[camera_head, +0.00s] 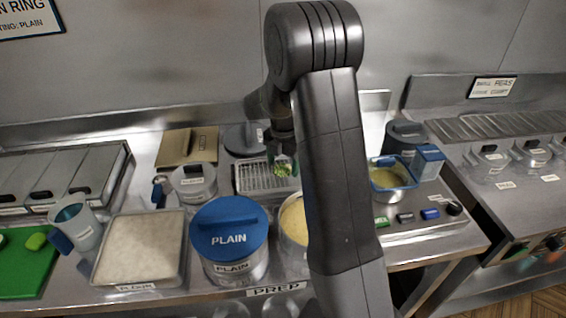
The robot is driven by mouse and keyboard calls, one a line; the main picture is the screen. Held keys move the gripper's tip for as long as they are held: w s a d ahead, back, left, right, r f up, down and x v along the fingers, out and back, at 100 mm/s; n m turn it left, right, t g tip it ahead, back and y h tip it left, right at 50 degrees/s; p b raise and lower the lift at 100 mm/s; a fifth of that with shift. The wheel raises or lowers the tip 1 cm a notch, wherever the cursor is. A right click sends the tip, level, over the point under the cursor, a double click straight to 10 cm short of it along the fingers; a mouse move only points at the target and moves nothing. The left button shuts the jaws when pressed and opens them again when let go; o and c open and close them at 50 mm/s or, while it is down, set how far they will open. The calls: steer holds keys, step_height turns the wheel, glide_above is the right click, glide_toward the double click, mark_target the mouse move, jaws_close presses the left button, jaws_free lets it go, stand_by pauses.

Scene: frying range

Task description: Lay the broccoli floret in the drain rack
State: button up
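The broccoli floret (282,170) is a small green shape at the tip of my gripper (283,161), partly hidden by the fingers. My gripper points down over the right part of the drain rack (250,184), a pale slatted tray at the back of the counter. The fingers are at the floret, but it is too small to see whether they grip it. I cannot tell whether the floret touches the slats. My arm hides the area just right of the rack.
A blue-lidded PLAIN tub (230,232) and a pot of yellow batter (293,222) stand in front of the rack. A clear lidded container (194,184) is to its left. A flour tray (140,250) lies front left. A blue-rimmed pot (390,180) stands right of my arm.

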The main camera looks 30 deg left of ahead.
step_height(320, 180, up, 14)
steer(key=b, duration=0.1)
stand_by(0.5)
steer(key=shift+f, duration=0.1)
step_height(320, 180, down, 14)
steer(key=shift+r+p, duration=0.15)
steer(key=shift+p, duration=0.4)
step_height(320, 180, up, 4)
steer(key=shift+f+p, duration=0.2)
steer(key=shift+p, duration=1.05)
steer(key=shift+r+p, duration=0.4)
steer(key=shift+r, duration=0.3)
